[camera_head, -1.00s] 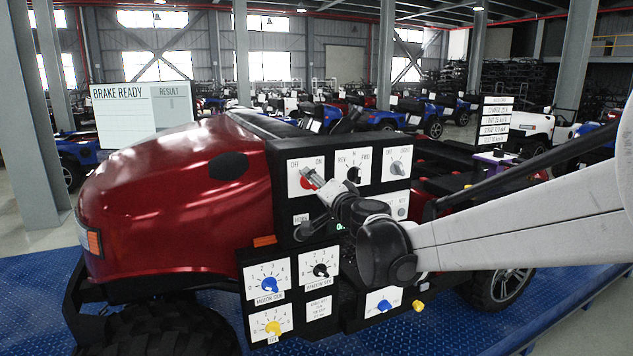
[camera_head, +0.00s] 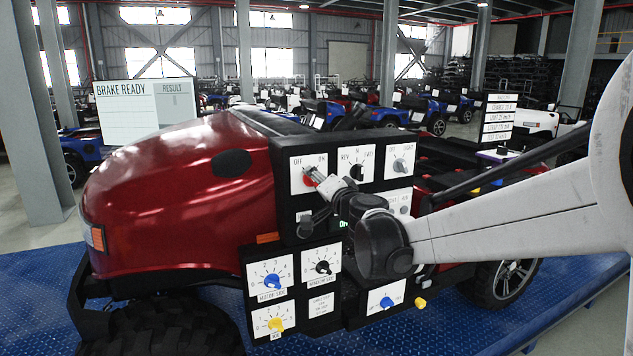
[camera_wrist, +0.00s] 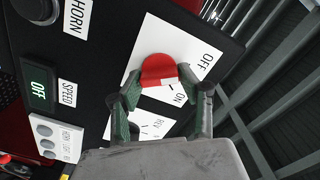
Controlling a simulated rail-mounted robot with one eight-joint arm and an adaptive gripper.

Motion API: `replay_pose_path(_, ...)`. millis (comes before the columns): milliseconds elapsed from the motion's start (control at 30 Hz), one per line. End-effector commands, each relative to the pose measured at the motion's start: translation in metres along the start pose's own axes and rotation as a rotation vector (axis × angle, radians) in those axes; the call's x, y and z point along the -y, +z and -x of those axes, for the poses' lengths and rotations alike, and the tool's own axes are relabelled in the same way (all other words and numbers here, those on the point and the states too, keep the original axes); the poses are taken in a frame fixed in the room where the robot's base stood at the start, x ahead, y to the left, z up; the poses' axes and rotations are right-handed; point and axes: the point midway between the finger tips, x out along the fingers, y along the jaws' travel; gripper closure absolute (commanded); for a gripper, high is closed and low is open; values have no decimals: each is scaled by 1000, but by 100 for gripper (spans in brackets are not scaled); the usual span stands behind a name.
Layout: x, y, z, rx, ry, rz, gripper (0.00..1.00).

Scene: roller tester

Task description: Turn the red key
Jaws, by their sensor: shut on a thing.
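The red key (camera_wrist: 158,70) is a round-edged red knob on a white plate (camera_wrist: 192,45) marked OFF and ON. In the wrist view a short pale mark shows at its edge on the side toward ON. In the head view only a bit of the red key (camera_head: 308,181) shows, on the panel's upper left plate. My gripper (camera_head: 313,175) reaches it from the right. In the wrist view the green-padded fingers of my gripper (camera_wrist: 159,74) are shut on the key, one on each side. The fingers partly hide the key in the head view.
A black REV/FWD knob (camera_head: 355,172) sits close to the right of the key, with a light knob (camera_head: 400,165) beyond. A HORN button (camera_wrist: 38,8) and green OFF display (camera_wrist: 39,86) are nearby. The screen (camera_head: 145,108) reads BRAKE READY.

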Motion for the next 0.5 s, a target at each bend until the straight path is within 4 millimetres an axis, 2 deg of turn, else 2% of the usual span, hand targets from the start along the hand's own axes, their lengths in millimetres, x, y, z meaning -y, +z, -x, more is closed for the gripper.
replay_pose_path(267,-1,1,0,0,0,-79,90)
replay_pose_path(500,-3,1,0,0,0,-258,90)
